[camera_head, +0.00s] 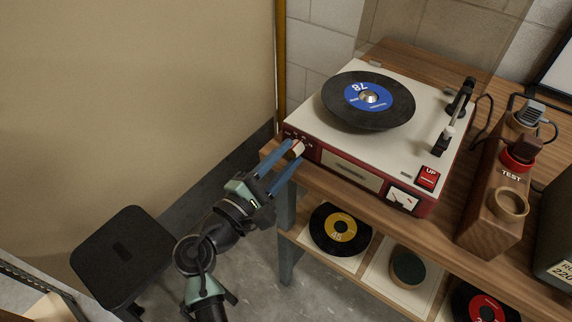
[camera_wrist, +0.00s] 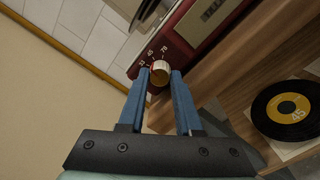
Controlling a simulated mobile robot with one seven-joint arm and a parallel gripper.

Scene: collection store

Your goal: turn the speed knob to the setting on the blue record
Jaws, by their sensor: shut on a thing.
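The cream speed knob (camera_head: 298,147) sits on the red front of the record player (camera_head: 330,160). In the wrist view the knob (camera_wrist: 160,72) has the marks 33, 45 and 78 printed in an arc around its far side. I cannot make out clearly which mark its pointer faces. My gripper (camera_head: 295,152) is shut on the knob, with one blue finger on each side; its fingers also show in the wrist view (camera_wrist: 163,80). The black record with the blue label (camera_head: 368,97) lies on the turntable, and its label reads 78, upside down in the head view.
A yellow-label record marked 45 (camera_head: 340,229), a green round thing (camera_head: 408,266) and a red-label record (camera_head: 484,306) lie on the shelf below. A wooden TEST block (camera_head: 490,200) stands right of the player. A dark stool (camera_head: 122,255) stands at left.

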